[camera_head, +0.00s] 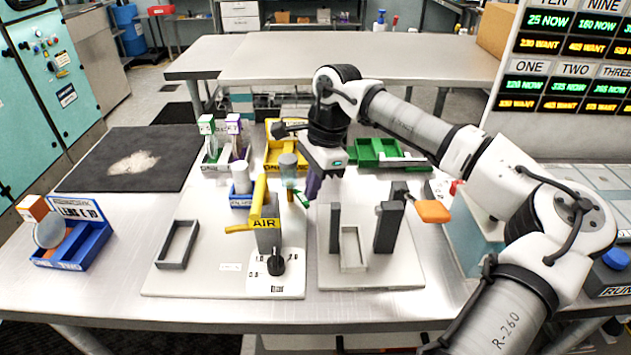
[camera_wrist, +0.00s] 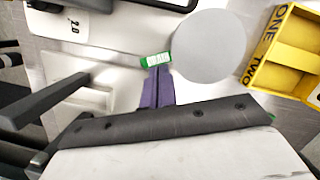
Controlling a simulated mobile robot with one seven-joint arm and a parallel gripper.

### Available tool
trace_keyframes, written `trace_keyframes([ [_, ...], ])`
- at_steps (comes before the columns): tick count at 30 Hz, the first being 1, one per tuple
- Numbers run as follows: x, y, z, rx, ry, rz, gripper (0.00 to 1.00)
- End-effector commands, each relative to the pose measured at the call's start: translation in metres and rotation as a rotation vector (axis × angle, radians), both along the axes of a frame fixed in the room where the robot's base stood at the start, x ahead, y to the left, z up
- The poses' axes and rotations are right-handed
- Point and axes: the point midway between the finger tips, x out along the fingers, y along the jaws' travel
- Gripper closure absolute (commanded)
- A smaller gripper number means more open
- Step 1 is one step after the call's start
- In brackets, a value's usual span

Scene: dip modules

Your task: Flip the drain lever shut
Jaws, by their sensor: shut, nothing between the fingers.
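A green lever (camera_head: 302,201), which looks like the drain lever, sits low beside a clear grey cylinder (camera_head: 288,166) at the back of the left pale board. In the wrist view a green tag with white lettering (camera_wrist: 155,60) shows just beyond my fingertips; I cannot read it surely. My gripper (camera_head: 312,190) points down with its purple fingers together and empty, just right of the green lever. In the wrist view my gripper (camera_wrist: 157,76) is close to the green tag; I cannot tell whether they touch. The lever's joint is partly hidden.
A yellow AIR lever (camera_head: 264,222) on a post and a black knob (camera_head: 276,263) stand in front. A yellow tray (camera_head: 287,136) and green tray (camera_head: 378,149) stand behind. A blue bin (camera_head: 72,246) is left.

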Motion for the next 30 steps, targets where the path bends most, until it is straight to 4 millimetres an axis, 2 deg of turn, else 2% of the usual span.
trace_keyframes([
  [10, 0.001, 0.001, 0.0, 0.0, 0.001, 0.006, 1.0],
  [21, 0.015, 0.005, 0.0, -0.001, 0.001, 0.007, 1.0],
  [30, 0.015, 0.005, 0.0, -0.001, 0.001, 0.007, 1.0],
])
